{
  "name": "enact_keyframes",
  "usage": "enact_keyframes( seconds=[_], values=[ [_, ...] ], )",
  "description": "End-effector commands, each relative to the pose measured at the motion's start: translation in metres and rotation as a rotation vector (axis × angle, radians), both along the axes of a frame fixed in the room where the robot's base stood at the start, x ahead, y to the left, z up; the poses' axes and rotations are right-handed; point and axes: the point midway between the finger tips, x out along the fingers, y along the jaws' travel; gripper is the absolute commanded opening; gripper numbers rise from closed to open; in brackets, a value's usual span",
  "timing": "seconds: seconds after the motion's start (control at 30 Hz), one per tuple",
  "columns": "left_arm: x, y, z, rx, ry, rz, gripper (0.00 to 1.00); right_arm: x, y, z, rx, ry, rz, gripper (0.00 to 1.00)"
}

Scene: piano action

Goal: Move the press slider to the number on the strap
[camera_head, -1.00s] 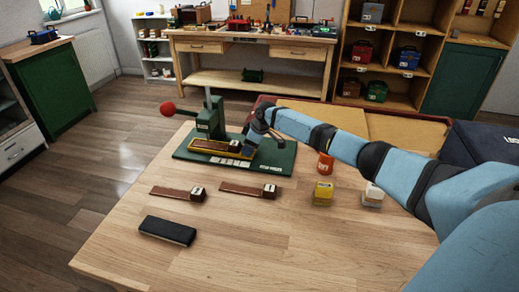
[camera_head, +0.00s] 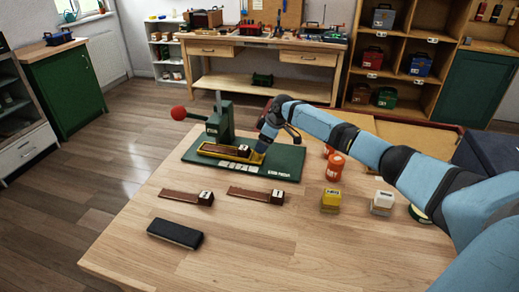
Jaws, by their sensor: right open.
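The green press (camera_head: 219,122) stands on a dark green base plate (camera_head: 285,160) at the back of the table, with a red-knobbed lever at its left. A brown strap with a white number tag (camera_head: 243,150) lies in the yellow holder (camera_head: 206,152) on the base; the number is too small to read. A yellow piece (camera_head: 258,157) at the holder's right end may be the slider; I cannot tell for sure. My right gripper (camera_head: 264,142) is open, pointing down at this yellow piece; whether it touches it is unclear. My left gripper is out of view.
Two more tagged brown straps (camera_head: 182,196) (camera_head: 250,194) and a black block (camera_head: 175,234) lie in front of the press. A yellow-capped block (camera_head: 330,200), a white block (camera_head: 382,203) and orange jars (camera_head: 335,167) stand at right, near my right arm. The front table is clear.

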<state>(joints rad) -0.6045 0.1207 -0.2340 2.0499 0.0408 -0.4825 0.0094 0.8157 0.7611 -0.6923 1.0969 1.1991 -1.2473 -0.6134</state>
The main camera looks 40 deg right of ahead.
Motion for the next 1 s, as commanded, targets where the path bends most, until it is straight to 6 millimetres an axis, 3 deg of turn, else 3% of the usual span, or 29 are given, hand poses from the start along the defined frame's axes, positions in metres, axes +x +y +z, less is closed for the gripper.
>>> enact_keyframes(
  seconds=[0.2,0.4,1.0],
  values=[
    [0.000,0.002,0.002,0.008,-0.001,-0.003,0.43,-0.015,-0.013,0.047,-0.001,-0.001,0.001,0.77],
    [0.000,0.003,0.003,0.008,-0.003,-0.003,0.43,-0.024,-0.019,0.073,-0.001,0.001,0.000,0.77],
    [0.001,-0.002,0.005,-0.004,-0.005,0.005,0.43,-0.026,-0.021,0.080,0.000,0.001,0.000,0.77]
  ],
)
